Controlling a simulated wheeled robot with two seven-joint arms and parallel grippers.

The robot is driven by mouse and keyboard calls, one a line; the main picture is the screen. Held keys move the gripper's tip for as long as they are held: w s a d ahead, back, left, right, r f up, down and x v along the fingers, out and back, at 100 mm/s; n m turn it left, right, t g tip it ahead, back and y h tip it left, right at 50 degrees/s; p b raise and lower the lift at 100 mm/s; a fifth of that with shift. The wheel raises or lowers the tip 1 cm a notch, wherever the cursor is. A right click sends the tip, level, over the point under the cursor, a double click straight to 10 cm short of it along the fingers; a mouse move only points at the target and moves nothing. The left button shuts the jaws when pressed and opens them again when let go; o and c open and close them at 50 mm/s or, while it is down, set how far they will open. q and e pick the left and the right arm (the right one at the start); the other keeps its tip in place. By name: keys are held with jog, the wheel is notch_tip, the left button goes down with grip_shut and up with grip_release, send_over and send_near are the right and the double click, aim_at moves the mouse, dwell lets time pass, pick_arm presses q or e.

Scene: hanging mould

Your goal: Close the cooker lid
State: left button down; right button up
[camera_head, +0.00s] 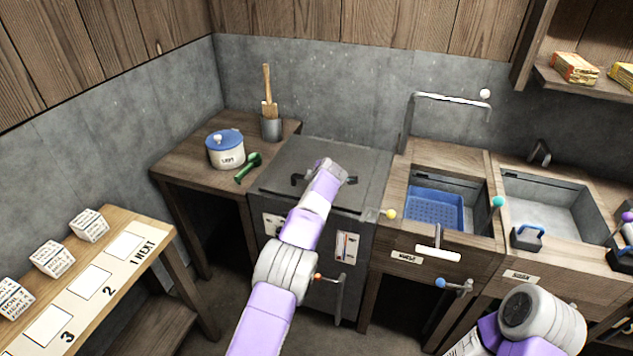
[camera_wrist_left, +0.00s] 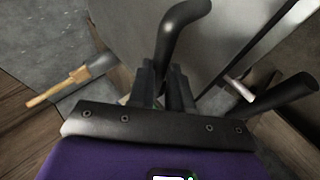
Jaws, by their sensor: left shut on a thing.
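The cooker (camera_head: 335,275) is a dark grey box in the middle of the head view. Its flat grey lid (camera_head: 350,153) lies over the top, looking level or nearly so; I cannot tell whether a small gap is left. My left gripper (camera_head: 328,172) is over the lid and shut on its black bar handle (camera_head: 297,180). In the left wrist view the gripper's fingers (camera_wrist_left: 164,90) are at the dark bent handle (camera_wrist_left: 182,22), with the grey lid (camera_wrist_left: 225,45) behind. My arm hides the handle's middle in the head view. My right gripper is not seen.
Left of the cooker, a table holds a blue-lidded pot (camera_head: 226,155), a green tool (camera_head: 249,168) and a canister (camera_head: 271,128) with a wooden-handled tool. Right are a sink with a blue basket (camera_head: 436,207) and a tall tap (camera_head: 448,98). A numbered bench (camera_head: 90,283) stands left.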

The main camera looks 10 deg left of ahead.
pick_arm(q)
jog(key=shift+s+f+g, duration=0.2)
jog(key=shift+s+f, duration=0.05)
jog(key=shift+f, duration=0.5)
jog(key=shift+s+f+g, duration=0.2)
jog(key=shift+s+f, duration=0.05)
jog(key=shift+f, duration=0.45)
jog(key=c, duration=1.1)
grip_release()
jog(key=shift+s+r, duration=0.1)
jog(key=shift+o, duration=0.2)
jog(key=shift+r, duration=0.2)
jog(key=shift+s+d+r, duration=0.15)
jog(key=shift+d+r, duration=0.05)
jog(key=v, duration=0.7)
jog(key=shift+a+r, duration=0.15)
jog(key=shift+r, duration=0.25)
